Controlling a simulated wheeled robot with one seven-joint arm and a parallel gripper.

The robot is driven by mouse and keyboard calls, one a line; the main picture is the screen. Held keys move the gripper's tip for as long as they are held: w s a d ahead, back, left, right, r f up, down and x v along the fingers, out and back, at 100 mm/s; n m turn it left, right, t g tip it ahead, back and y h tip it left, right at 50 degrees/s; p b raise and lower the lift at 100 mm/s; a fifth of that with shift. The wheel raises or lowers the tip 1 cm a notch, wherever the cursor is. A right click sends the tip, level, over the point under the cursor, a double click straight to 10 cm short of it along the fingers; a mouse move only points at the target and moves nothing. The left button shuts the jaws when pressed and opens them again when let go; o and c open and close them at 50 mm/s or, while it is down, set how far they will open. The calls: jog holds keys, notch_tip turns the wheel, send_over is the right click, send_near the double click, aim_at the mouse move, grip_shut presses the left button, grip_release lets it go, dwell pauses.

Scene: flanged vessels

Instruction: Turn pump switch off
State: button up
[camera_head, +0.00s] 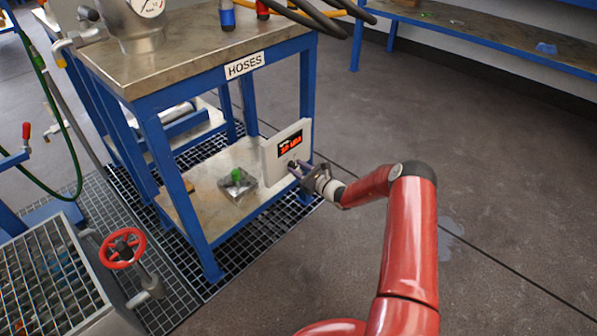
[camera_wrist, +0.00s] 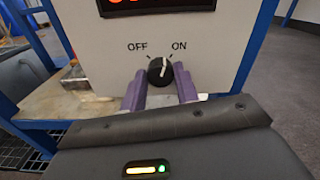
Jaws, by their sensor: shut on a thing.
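The pump switch is a round black knob (camera_wrist: 160,71) on a pale control box (camera_wrist: 205,45), which also shows in the head view (camera_head: 270,158). "OFF" is printed at its upper left and "ON" at its upper right. Its white pointer line stands nearly upright, leaning slightly towards ON. My gripper (camera_wrist: 160,88) has its purple fingers on either side of the knob, shut on it. The fingertips hide the knob's lower sides. In the head view my gripper (camera_head: 298,170) reaches the box face from the right, and the knob is small there.
The box stands on the lower shelf (camera_head: 215,180) of a blue-framed table labelled HOSES, beside a table leg. A small metal piece with a green part (camera_head: 237,182) lies left of the box. A red valve wheel (camera_head: 122,248) stands at lower left. The floor at right is clear.

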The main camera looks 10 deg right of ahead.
jog(key=n+b, duration=0.1)
jog(key=n, duration=0.2)
jog(key=n+b, duration=0.2)
jog(key=n, duration=0.1)
jog(key=shift+f+n, duration=0.2)
jog(key=shift+n, duration=0.1)
jog(key=n+b, duration=0.4)
jog(key=n, duration=0.1)
jog(key=shift+s+a, duration=0.1)
jog(key=shift+r+n, duration=0.1)
jog(key=shift+n, duration=0.2)
jog(key=o, duration=1)
jog(key=shift+c, duration=0.2)
jog(key=v, duration=0.7)
jog(key=shift+s+d, duration=0.25)
jog(key=shift+s, duration=0.05)
